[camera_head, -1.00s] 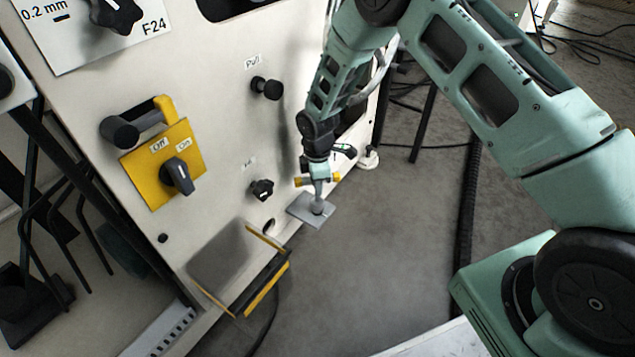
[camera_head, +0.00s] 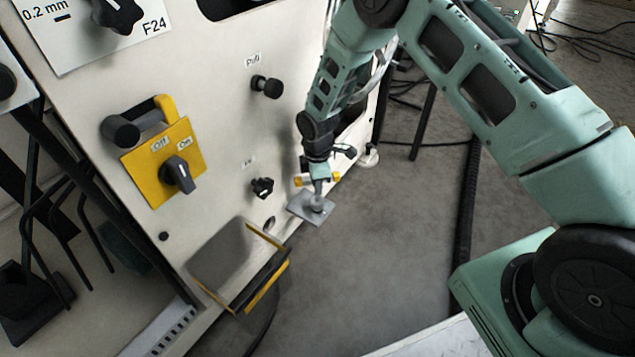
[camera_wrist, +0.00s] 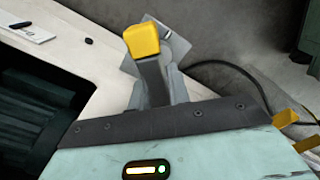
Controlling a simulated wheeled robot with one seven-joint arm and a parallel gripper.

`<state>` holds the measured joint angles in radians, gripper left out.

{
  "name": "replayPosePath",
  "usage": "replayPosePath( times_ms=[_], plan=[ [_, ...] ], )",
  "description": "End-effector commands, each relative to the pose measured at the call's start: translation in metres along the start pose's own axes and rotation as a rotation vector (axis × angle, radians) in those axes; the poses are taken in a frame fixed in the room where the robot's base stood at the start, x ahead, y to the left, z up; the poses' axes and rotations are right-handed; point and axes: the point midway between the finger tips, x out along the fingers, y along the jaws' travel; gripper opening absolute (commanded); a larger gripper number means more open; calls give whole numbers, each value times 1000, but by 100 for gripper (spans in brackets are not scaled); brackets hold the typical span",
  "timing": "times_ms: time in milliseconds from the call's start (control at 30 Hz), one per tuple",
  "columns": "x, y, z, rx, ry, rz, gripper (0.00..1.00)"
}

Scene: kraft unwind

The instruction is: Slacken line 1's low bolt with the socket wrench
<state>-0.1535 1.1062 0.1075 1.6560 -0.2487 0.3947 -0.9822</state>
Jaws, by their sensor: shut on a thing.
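My gripper (camera_head: 318,182) hangs low beside the right edge of the white machine panel. It is shut on a grey piece, apparently the socket wrench (camera_head: 317,203), which is mostly hidden by the fingers. The lower end of the grey piece is over a flat grey plate (camera_head: 298,209) at the panel's lower right edge. I cannot tell whether it touches. In the wrist view a yellow-tipped grey finger (camera_wrist: 147,55) stands in front of grey metal and the same plate (camera_wrist: 181,47). I cannot make out a bolt head; the grey piece and fingers may hide it.
On the panel are a black "Pull" knob (camera_head: 266,87), a lower black knob (camera_head: 262,187) and a yellow Off/On switch plate (camera_head: 150,181). A yellow-edged grey tray (camera_head: 228,258) juts out left of the gripper. Open floor (camera_head: 380,260) lies to the right. A black cable (camera_head: 466,210) crosses it.

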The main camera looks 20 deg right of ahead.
Motion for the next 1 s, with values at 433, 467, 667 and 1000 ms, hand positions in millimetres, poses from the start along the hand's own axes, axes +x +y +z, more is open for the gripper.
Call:
replayPosePath(
  times_ms=[433,467,667,1000],
  plan=[
    [1,0,0,1,0,1,0],
    [2,0,0,1,0,1,0],
    [3,0,0,1,1,1,0],
    [5,0,0,1,1,1,0]
  ],
)
